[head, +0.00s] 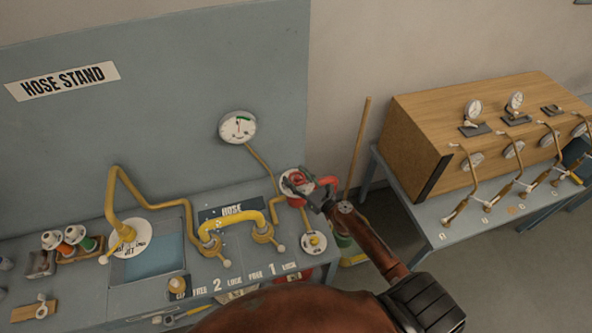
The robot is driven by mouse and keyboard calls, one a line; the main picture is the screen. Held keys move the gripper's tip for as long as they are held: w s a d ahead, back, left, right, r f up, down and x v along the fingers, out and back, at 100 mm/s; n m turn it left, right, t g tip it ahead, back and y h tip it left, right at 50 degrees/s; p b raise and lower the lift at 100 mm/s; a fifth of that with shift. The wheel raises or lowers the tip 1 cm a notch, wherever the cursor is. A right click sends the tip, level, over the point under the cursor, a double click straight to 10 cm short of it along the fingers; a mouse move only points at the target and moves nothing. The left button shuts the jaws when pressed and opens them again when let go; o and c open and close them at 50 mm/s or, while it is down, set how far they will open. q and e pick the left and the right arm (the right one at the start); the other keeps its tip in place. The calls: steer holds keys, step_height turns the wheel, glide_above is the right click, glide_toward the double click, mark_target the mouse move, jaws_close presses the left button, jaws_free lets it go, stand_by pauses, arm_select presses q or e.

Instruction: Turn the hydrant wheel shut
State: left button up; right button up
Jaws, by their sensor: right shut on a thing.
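The red hydrant wheel (297,182) sits at the right end of the hose stand, on yellow pipework. My right gripper (303,187) is at the wheel, with its arm reaching up from the lower right. Its fingers are shut on the wheel and hide part of it. A round gauge (238,127) with a green band stands on a pipe behind the wheel. My left gripper does not show.
A thick yellow hose pipe (232,220) and a tall bent yellow pipe (112,195) stand left of the wheel. A white dial (313,243) lies just below it. A bench with a wooden cabinet (433,125) and gauges is at the right. A wooden pole (358,150) stands between.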

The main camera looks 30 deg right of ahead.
steer(key=m+h+p, duration=0.1)
steer(key=h+p, duration=0.1)
steer(key=shift+a+r+m+h, duration=0.1)
steer(key=shift+r+m+h, duration=0.1)
steer(key=shift+m+h, duration=0.2)
steer(key=shift+f+m+h, duration=0.1)
steer(key=shift+m+h, duration=0.4)
steer(key=shift+h, duration=0.3)
steer(key=m+h, duration=0.1)
steer(key=h, duration=0.1)
steer(key=shift+f+m+h+p, duration=0.15)
steer(key=shift+m+h+p, duration=0.15)
steer(key=shift+p, duration=0.1)
steer(key=m+g+h, duration=0.1)
steer(key=h, duration=0.1)
steer(key=shift+m+h, duration=0.3)
steer(key=shift+m, duration=0.1)
arm_select(q)
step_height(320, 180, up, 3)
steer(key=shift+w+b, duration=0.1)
steer(key=shift+b, duration=0.25)
arm_select(e)
steer(key=shift+d+m+g+h, duration=0.3)
steer(key=shift+m+h, duration=0.2)
steer(key=shift+h, duration=0.5)
steer(key=o, duration=1.2)
